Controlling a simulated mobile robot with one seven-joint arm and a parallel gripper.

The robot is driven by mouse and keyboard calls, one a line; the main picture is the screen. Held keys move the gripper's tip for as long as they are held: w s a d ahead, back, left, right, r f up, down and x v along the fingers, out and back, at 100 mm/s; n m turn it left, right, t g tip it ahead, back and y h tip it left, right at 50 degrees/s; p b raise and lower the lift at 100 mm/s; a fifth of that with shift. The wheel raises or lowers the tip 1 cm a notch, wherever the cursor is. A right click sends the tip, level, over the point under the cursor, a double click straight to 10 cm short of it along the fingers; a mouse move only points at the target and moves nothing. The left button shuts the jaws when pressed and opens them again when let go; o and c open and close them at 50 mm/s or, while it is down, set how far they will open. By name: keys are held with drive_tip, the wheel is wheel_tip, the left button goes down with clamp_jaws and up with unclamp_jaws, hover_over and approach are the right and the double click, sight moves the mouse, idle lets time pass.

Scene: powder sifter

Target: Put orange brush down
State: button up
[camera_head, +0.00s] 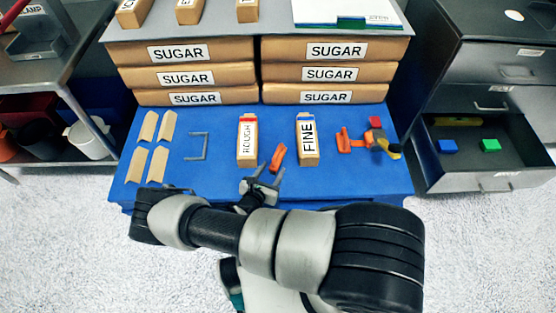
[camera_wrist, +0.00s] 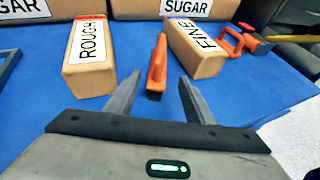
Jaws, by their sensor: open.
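The orange brush (camera_head: 277,158) lies on the blue table top between the block labelled ROUGH (camera_head: 247,141) and the block labelled FINE (camera_head: 307,139). In the wrist view the brush (camera_wrist: 157,66) lies just beyond and between the fingertips, with its dark end toward me. My gripper (camera_head: 261,178) is open, low over the front part of the table, and its fingers (camera_wrist: 160,84) are apart with nothing held between them. The brush appears to rest on the table, clear of both fingers.
Stacked SUGAR bags (camera_head: 330,74) stand along the back of the blue table (camera_head: 220,180). Tan curved pieces (camera_head: 148,126) and a grey frame (camera_head: 197,146) lie left. An orange tool (camera_head: 350,141) and a yellow-black tool (camera_head: 385,146) lie right. An open drawer (camera_head: 487,160) holds coloured blocks.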

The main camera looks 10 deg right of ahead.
drive_tip(key=b+x, duration=0.1)
drive_tip(key=x, duration=0.3)
drive_tip(key=b+x, duration=0.1)
drive_tip(key=x, duration=0.3)
drive_tip(key=shift+w+a+r, duration=0.2)
drive_tip(key=shift+r, duration=0.1)
clamp_jaws()
